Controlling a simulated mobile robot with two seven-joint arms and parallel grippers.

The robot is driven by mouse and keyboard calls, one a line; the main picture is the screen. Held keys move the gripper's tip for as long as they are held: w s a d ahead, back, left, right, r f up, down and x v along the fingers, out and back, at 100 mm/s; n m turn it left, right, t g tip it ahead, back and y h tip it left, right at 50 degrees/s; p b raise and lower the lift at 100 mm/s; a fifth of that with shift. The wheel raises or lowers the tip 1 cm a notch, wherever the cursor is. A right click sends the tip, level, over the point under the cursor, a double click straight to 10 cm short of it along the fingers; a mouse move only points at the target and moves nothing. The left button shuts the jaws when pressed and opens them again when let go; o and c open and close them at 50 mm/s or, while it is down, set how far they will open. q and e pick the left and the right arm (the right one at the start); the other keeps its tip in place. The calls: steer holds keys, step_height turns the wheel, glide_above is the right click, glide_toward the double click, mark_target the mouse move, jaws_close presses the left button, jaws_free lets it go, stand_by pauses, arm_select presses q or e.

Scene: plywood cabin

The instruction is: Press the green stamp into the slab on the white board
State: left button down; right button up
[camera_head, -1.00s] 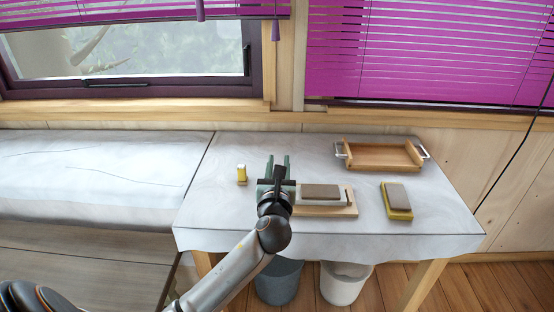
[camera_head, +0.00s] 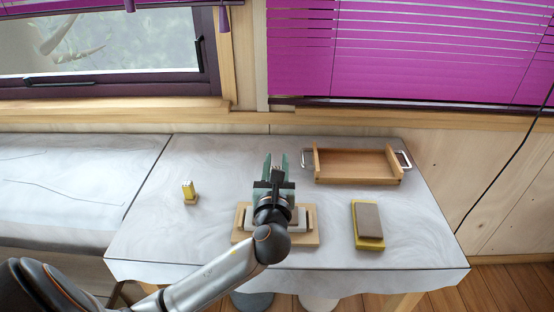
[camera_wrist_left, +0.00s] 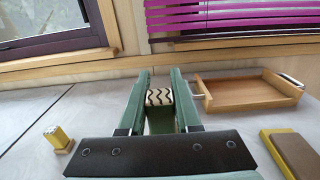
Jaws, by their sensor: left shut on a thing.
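My left gripper (camera_head: 276,164) is shut on a small block, which I take to be the stamp (camera_wrist_left: 158,97). Whether the stamp is above or beyond the slab is hard to judge. My right gripper is not in view.
A yellow stamp-like block (camera_head: 189,192) stands at the left of the table. A brown slab (camera_head: 368,219) lies on a yellow board (camera_head: 371,243) at right. A wooden tray (camera_head: 354,180) with metal handles is at the back right. The table front left is clear.

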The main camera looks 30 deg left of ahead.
arm_select(q)
step_height(320, 180, down, 5)
steer(key=b, duration=0.3)
steer(key=shift+s+b, duration=0.1)
steer(key=shift+b, duration=0.25)
steer(key=shift+f+b, duration=0.4)
steer(key=shift+b, duration=0.15)
steer(key=shift+f+b, duration=0.45)
steer(key=shift+f, duration=0.7)
stand_by(1.1)
